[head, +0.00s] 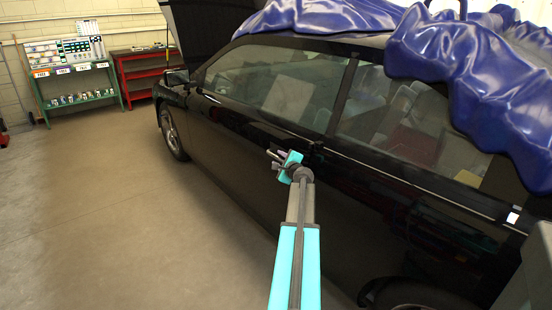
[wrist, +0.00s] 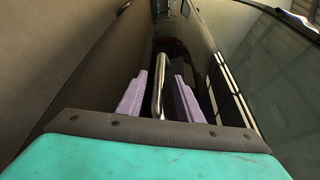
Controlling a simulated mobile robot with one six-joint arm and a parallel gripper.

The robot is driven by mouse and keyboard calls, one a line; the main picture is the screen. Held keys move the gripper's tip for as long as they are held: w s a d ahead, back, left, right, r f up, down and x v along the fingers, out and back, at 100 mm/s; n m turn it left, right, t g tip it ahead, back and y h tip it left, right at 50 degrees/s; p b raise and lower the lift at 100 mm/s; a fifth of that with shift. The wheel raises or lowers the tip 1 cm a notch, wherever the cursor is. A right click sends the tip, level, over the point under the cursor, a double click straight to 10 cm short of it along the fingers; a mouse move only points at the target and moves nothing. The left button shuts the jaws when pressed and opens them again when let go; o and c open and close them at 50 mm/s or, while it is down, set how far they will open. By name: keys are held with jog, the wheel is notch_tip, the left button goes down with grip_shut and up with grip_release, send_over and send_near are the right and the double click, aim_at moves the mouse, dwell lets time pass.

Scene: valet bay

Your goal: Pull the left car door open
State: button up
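The black car (head: 230,150) stands with its left side toward me. Its front left door (head: 225,135) looks shut, flush with the body. My gripper (head: 274,155) is close to the door's rear upper part, below the window line. In the wrist view, a shiny bar-shaped door handle (wrist: 160,85) runs between the two pale purple fingers of my gripper (wrist: 161,95). The fingers stand apart, with visible gaps on both sides of the handle.
A crumpled blue cover (head: 470,70) lies over the car's roof and rear. The floor (head: 100,200) left of the car is clear. A green shelf (head: 80,95) and a red shelf (head: 143,72) stand at the back wall.

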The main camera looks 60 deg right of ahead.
aim_at(278, 159)
jog(key=shift+x, duration=1.95)
jog(key=shift+a, duration=0.1)
grip_shut()
